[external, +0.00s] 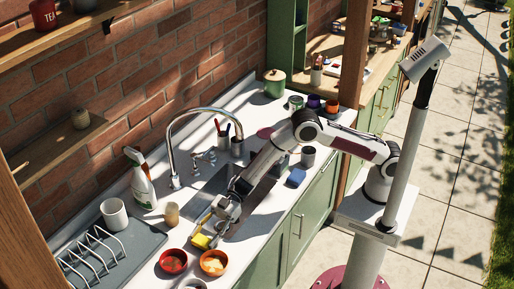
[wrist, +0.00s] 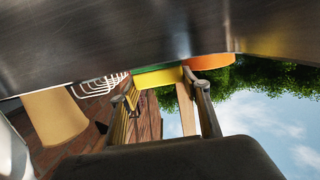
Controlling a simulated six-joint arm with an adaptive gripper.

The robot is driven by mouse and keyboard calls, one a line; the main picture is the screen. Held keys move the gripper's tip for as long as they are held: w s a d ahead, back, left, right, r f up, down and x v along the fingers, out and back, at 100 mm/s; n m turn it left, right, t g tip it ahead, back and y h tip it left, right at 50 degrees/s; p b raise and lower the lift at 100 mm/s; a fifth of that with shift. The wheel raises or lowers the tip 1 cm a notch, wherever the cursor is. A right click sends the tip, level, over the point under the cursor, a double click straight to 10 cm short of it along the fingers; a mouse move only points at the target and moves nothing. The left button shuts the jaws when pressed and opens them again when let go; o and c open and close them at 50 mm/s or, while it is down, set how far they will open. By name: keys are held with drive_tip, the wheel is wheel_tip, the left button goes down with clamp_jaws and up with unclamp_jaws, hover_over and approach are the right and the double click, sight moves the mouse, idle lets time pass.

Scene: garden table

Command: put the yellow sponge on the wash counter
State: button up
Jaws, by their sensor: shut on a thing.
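The yellow sponge (external: 200,241) is between the fingers of my gripper (external: 214,230), at the near-left end of the sink in the external view. In the wrist view the sponge (wrist: 158,79) shows a yellow side and a green strip, with the gripper's fingers (wrist: 163,100) on either side of it. My gripper is shut on it. The wash counter (external: 250,232) is the white top around the steel sink. The sponge is low over the counter; I cannot tell whether it touches.
A red bowl (external: 173,262) and an orange bowl (external: 213,263) stand just in front of the sponge. The curved tap (external: 174,140) rises behind.

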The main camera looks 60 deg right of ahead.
drive_tip(key=shift+f, duration=0.15)
drive_tip(key=o, duration=0.8)
drive_tip(key=shift+c, duration=0.2)
drive_tip(key=d+r, duration=0.2)
drive_tip(key=d, duration=1)
drive_tip(key=shift+a, duration=0.1)
drive_tip(key=c, duration=0.4)
